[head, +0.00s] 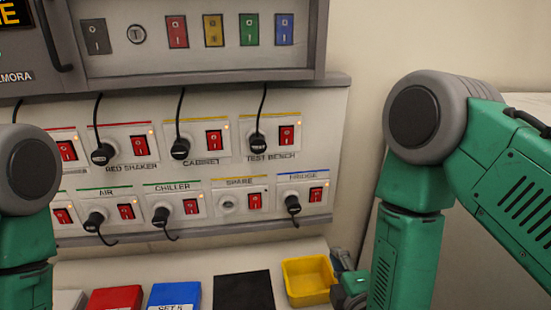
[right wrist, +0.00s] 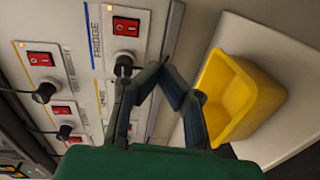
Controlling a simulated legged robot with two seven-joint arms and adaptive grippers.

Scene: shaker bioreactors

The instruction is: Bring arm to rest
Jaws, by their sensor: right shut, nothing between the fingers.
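My right arm (head: 410,200) is bent at the right of the head view, beside the socket panel. Its gripper (head: 345,268) hangs low, just right of the yellow bin, partly hidden by the arm. In the right wrist view the right gripper (right wrist: 172,80) is shut and empty, its fingertips together. They appear between the fridge plug (right wrist: 123,66) and the yellow bin (right wrist: 245,95). I cannot tell whether they touch anything. My left arm (head: 28,180) shows at the left edge; its gripper is out of view.
The socket panel (head: 200,150) carries several plugs and red switches; the spare socket (head: 228,203) is empty. Below lie a red box (head: 115,298), a blue box (head: 175,295), a black mat (head: 243,291) and the yellow bin (head: 308,280). A bare wall is at right.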

